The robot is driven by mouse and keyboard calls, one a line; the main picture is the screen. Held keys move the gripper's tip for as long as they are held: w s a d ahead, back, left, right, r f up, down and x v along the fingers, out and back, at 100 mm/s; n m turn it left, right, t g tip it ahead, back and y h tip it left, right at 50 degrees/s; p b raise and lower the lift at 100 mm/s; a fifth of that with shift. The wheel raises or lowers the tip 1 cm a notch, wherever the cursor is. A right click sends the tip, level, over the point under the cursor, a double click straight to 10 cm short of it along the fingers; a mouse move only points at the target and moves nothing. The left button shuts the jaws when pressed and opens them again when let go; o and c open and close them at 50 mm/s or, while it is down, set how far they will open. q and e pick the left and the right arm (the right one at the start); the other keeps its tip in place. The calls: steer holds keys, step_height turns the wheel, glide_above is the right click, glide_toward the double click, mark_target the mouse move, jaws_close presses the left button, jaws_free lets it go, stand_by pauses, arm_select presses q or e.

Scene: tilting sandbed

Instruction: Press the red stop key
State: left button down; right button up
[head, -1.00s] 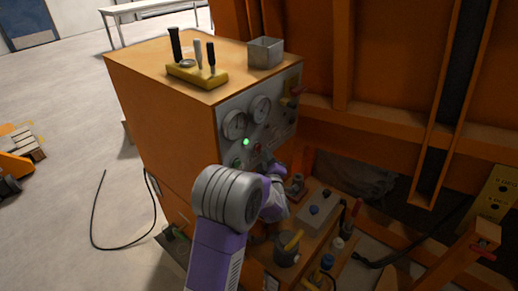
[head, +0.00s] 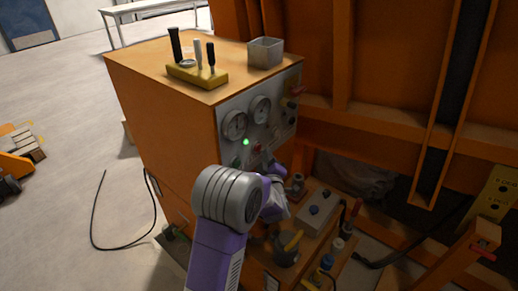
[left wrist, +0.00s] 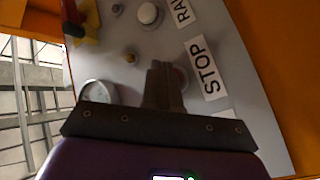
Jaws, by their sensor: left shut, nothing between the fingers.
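The grey control panel (head: 232,150) is on the front of the orange cabinet. A small red key (head: 258,148) shows on it, right of a lit green lamp (head: 246,142). My left gripper (head: 270,166) is close to the panel, just below and right of the red key. In the left wrist view my left gripper's fingers (left wrist: 163,72) are shut and empty, pointing at the panel beside the STOP label (left wrist: 203,67). A round part beside the fingertips is mostly hidden by them. I cannot tell whether the fingers touch it. My right gripper is not in view.
Gauges (head: 235,124) and a red-handled control (head: 297,90) are on the panel. A white button (left wrist: 148,13) shows near the fingers. A yellow tool block (head: 198,76) and metal box (head: 265,52) stand on the cabinet. Below is a cluttered shelf with a grey box (head: 317,212).

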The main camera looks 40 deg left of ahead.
arm_select(q)
steer(key=shift+a, duration=0.1)
stand_by(0.6)
steer(key=shift+a+b, duration=0.35)
steer(key=shift+b, duration=0.05)
steer(key=shift+a+b, duration=0.3)
steer(key=shift+a, duration=0.2)
stand_by(0.6)
stand_by(0.3)
steer(key=shift+d, duration=0.9)
steer(key=d+b, duration=0.1)
steer(key=d, duration=0.4)
steer(key=shift+s, duration=0.2)
